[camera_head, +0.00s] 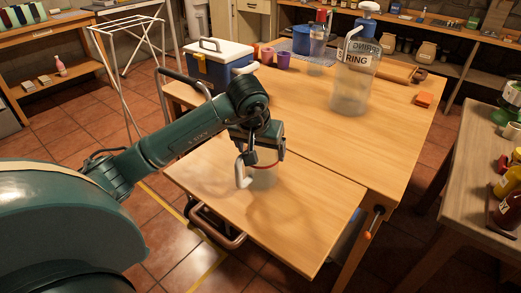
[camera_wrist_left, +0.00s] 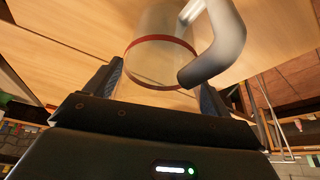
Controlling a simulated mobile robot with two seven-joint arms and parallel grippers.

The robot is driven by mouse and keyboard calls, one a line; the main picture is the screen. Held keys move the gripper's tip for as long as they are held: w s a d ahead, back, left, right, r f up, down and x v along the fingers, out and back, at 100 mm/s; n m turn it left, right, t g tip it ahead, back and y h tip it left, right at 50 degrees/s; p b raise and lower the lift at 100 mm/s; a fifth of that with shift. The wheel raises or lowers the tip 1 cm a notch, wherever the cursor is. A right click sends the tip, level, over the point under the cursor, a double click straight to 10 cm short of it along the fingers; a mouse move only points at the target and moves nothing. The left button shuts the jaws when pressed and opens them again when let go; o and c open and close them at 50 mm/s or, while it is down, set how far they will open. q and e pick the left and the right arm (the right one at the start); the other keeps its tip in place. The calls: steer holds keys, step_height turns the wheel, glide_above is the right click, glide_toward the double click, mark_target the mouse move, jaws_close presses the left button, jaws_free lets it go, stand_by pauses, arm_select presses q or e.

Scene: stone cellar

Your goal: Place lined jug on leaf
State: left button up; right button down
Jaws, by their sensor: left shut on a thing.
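The lined jug (camera_head: 263,179) is clear, with a pale curved handle on its left side in the head view. In the left wrist view the jug (camera_wrist_left: 162,58) shows a red line around it. My left gripper (camera_head: 262,158) is shut on the jug from above, and its fingers (camera_wrist_left: 160,88) lie on either side of it. The jug is over the leaf (camera_head: 285,225), the near wooden panel of the table. I cannot tell whether its base touches the leaf. My right gripper is not in view.
The main tabletop (camera_head: 310,120) holds a large clear water bottle (camera_head: 352,95), a blue and white cooler (camera_head: 218,65), purple cups (camera_head: 284,60), a rolling pin (camera_head: 395,70) and an orange block (camera_head: 424,99). The leaf around the jug is clear. A side table stands at right.

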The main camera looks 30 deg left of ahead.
arm_select(q)
steer(key=shift+f, duration=0.15)
steer(key=shift+f, duration=0.15)
steer(key=o, duration=1.3)
steer(key=v, duration=1.2)
steer(key=shift+s, duration=0.1)
